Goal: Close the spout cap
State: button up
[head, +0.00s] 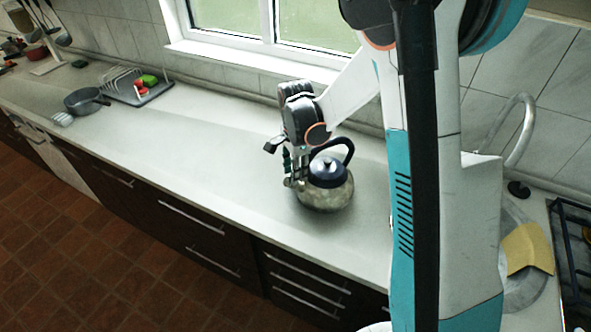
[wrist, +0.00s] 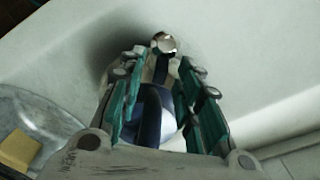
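A steel kettle (head: 326,196) with a dark blue lid and a black looped handle stands upright on the counter in the head view. My gripper (head: 293,180) points down at its left side and hides the spout there. In the wrist view the kettle (wrist: 153,112) shows between the two teal fingers of my gripper (wrist: 161,68), which are spread apart. A small shiny rounded piece, seemingly the spout end or its cap (wrist: 165,43), shows just beyond the fingertips. I cannot tell whether the cap is open, or whether a finger touches the kettle.
The pale counter (head: 190,150) is clear left of the kettle. A grey pan (head: 86,100) and a dish rack (head: 138,88) stand farther left. A sink with a yellow cloth (head: 528,250) lies at the right. The window wall runs behind.

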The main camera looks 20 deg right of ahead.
aim_at(284, 182)
grip_shut()
jog(key=shift+a+f+h+b, duration=0.1)
jog(key=shift+a+h+b, duration=0.3)
jog(key=shift+h, duration=0.2)
jog(key=shift+s+h+b, duration=0.1)
jog(key=shift+h+b, duration=0.25)
jog(key=shift+h, duration=0.45)
grip_release()
jog(key=shift+a, duration=0.1)
jog(key=v, duration=1.2)
jog(key=shift+s, duration=0.15)
